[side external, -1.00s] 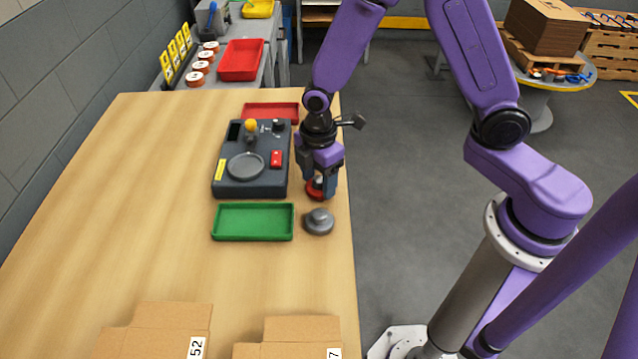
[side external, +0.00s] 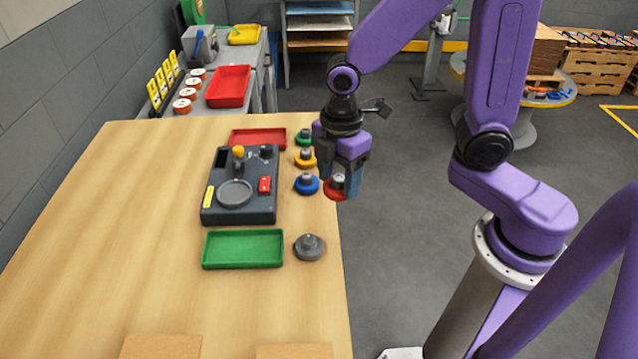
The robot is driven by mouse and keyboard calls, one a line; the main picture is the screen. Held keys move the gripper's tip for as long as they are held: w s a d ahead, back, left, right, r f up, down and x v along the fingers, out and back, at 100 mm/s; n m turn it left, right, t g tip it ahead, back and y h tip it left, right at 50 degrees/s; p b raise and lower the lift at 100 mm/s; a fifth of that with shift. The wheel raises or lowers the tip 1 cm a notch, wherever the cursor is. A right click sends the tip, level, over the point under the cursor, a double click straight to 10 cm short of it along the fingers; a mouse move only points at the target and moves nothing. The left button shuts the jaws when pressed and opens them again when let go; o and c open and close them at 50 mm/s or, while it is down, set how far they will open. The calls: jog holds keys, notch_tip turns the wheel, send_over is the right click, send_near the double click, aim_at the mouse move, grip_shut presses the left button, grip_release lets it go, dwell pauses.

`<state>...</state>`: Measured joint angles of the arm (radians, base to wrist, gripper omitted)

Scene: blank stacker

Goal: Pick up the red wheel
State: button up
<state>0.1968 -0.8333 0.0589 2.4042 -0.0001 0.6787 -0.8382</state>
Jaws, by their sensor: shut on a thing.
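The red wheel (side external: 333,191) is a small red disc with a grey knob on top. My gripper (side external: 341,184) is shut on it, near the table's right edge. The fingers hide part of the wheel, which appears held above the table. Just left of it stand a blue wheel (side external: 306,184), a yellow wheel (side external: 304,160) and a green wheel (side external: 303,138) in a column on the table. A grey wheel (side external: 309,249) lies nearer the front.
A dark grey machine (side external: 238,215) with a round plate (side external: 235,193) stands left of the wheels. A green tray (side external: 242,249) lies in front of it and a red tray (side external: 258,138) behind it. Cardboard pieces (side external: 160,347) lie at the front. The table's left side is clear.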

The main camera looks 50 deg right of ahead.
jog(key=s+d+r, duration=0.2)
jog(key=s+r, duration=0.1)
jog(key=s, duration=0.4)
jog(key=shift+d, duration=0.25)
jog(key=shift+r, duration=0.1)
dwell(0.8)
jog(key=w+a+r, duration=0.3)
jog(key=w+a, duration=0.1)
jog(key=w, duration=0.2)
jog(key=w+a+r, duration=0.3)
jog(key=w+a, duration=0.1)
jog(key=w, duration=0.3)
send_near(234, 194)
jog(key=shift+s+d+f, duration=0.3)
jog(key=shift+s+f, duration=0.05)
jog(key=shift+s, duration=0.25)
jog(key=shift+w+a+f, duration=0.3)
jog(key=shift+w+f, duration=0.35)
jog(key=shift+f, duration=0.2)
jog(key=shift+s+f, duration=0.1)
jog(key=shift+f, duration=1.3)
jog(key=shift+f, duration=0.35)
